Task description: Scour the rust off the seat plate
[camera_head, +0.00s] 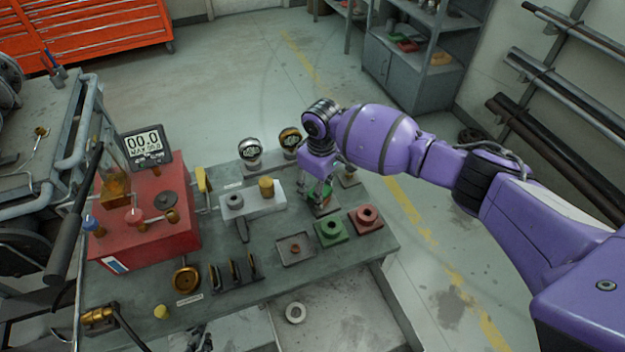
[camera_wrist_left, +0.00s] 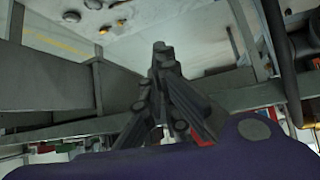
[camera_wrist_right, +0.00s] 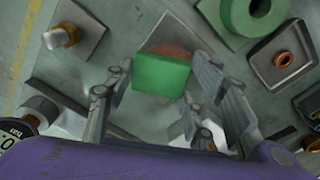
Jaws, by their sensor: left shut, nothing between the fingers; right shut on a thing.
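The seat plate (camera_wrist_right: 158,31) is a grey square plate on the bench, with a reddish-brown rust patch in the right wrist view. A green scouring block (camera_wrist_right: 160,75) covers its near part. My right gripper (camera_wrist_right: 160,80) is shut on the block from both sides. Whether the block touches the plate I cannot tell. In the head view my right gripper (camera_head: 318,192) is above the plate, which it partly hides. My left gripper (camera_head: 200,338) is at the lower edge of the head view, away from the plate. In the left wrist view its fingers (camera_wrist_left: 160,50) are together and empty.
A green block with a ring (camera_head: 330,232), a red block with a ring (camera_head: 367,219) and a shallow tray (camera_head: 295,250) are near the plate. Two gauges (camera_head: 250,152) stand behind. A red box (camera_head: 150,235) with a display (camera_head: 147,145) fills the bench's left side.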

